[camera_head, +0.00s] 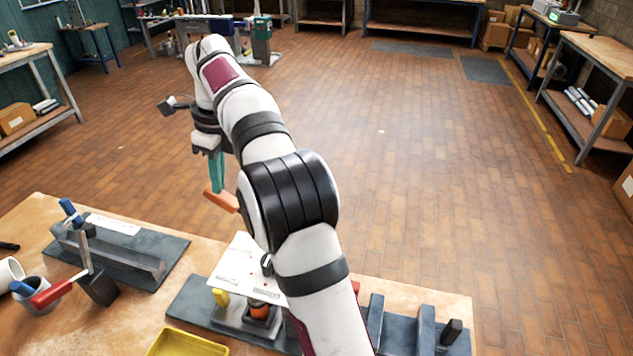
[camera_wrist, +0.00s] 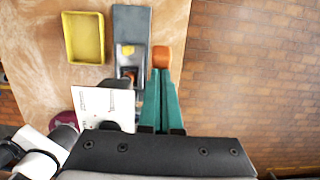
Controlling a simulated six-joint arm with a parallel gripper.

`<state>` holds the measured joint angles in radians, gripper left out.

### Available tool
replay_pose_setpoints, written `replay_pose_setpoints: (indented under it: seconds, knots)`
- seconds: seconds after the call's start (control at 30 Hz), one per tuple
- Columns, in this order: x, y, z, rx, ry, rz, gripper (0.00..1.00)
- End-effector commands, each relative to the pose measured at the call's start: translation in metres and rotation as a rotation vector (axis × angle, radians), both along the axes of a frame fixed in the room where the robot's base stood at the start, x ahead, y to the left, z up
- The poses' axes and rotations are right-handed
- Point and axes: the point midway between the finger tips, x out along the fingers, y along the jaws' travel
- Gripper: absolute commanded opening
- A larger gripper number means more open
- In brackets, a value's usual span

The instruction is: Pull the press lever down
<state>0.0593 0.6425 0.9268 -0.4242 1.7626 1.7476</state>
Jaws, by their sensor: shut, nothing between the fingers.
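An orange bar (camera_head: 221,201), which looks like the lever's handle, lies at the tips of my gripper's teal fingers. It also shows as an orange block (camera_wrist: 161,55) just beyond the fingertips in the wrist view. My gripper (camera_head: 217,188) is shut and empty, pointing down beyond the bench edge; its fingers (camera_wrist: 160,74) lie side by side. I cannot tell whether they touch the bar. The press base (camera_head: 190,298) is a grey plate on the bench, with a yellow part (camera_head: 220,297) and an orange-topped part (camera_head: 260,307) on it. My arm hides the link between bar and press.
A white marked panel (camera_head: 236,268) stands above the press base. A yellow tray (camera_head: 188,343) lies in front. At left are a red-handled tool (camera_head: 50,293), a cup (camera_head: 36,299) and a grey fixture (camera_head: 140,256). Grey blocks (camera_head: 424,325) stand at right. The floor beyond is clear.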

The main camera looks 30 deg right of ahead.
Motion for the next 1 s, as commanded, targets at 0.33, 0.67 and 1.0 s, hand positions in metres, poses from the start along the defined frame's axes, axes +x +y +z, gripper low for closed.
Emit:
replay_pose_setpoints:
  seconds: [0.33,0.67,1.0]
  knots:
    - [0.002,0.003,-0.004,0.003,0.001,0.007,0.00]
    - [0.001,0.002,0.005,0.002,0.001,0.007,0.00]
    - [-0.007,-0.007,0.067,0.000,-0.002,0.003,0.00]
